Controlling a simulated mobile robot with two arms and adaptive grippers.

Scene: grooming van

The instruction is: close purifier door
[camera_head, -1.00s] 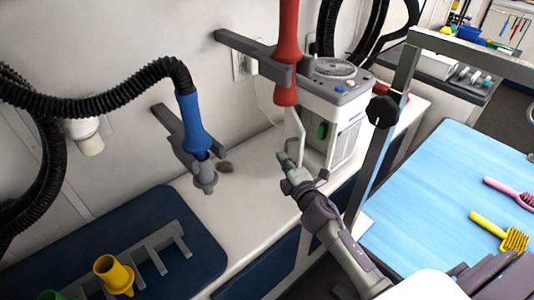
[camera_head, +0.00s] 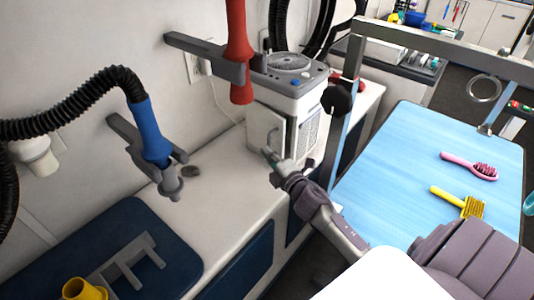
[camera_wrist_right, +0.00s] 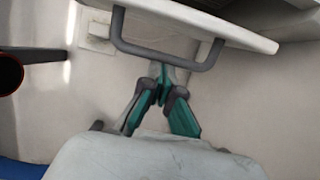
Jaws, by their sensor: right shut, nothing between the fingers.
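The white purifier (camera_head: 308,120) stands on the counter against the wall, with a round vent on top and a grille on one side. Its door (camera_head: 262,124) is a white panel with a grey bar handle (camera_wrist_right: 165,58). The door looks nearly flush with the body, but I cannot tell whether it is fully shut. My right gripper (camera_head: 269,157) is shut and empty at the door's lower part. In the wrist view, its fingertips (camera_wrist_right: 163,76) are close to the handle; contact is unclear. My left gripper is not in view.
A red dryer nozzle (camera_head: 238,55) hangs in a wall bracket close to the purifier. A blue nozzle (camera_head: 150,130) hangs to the left. A grey post (camera_head: 345,115) and the blue grooming table (camera_head: 400,175) with two brushes are on the right. The counter (camera_head: 225,190) left of my gripper is mostly clear.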

